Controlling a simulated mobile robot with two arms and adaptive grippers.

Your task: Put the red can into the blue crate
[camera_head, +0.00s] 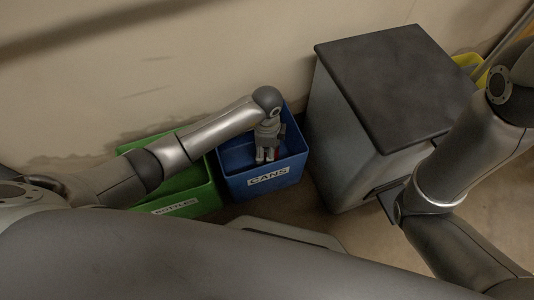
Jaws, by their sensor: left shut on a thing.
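The blue crate (234,187) stands on the floor by the wall, with a white "CANS" label on its front. My left gripper (265,158) reaches down from above into the crate's opening.
A green crate (205,198) labelled for bottles stands directly left of the blue one, under my left arm. A grey cabinet with a dark top (395,85) stands close on the right. A yellow object (468,62) shows behind it.

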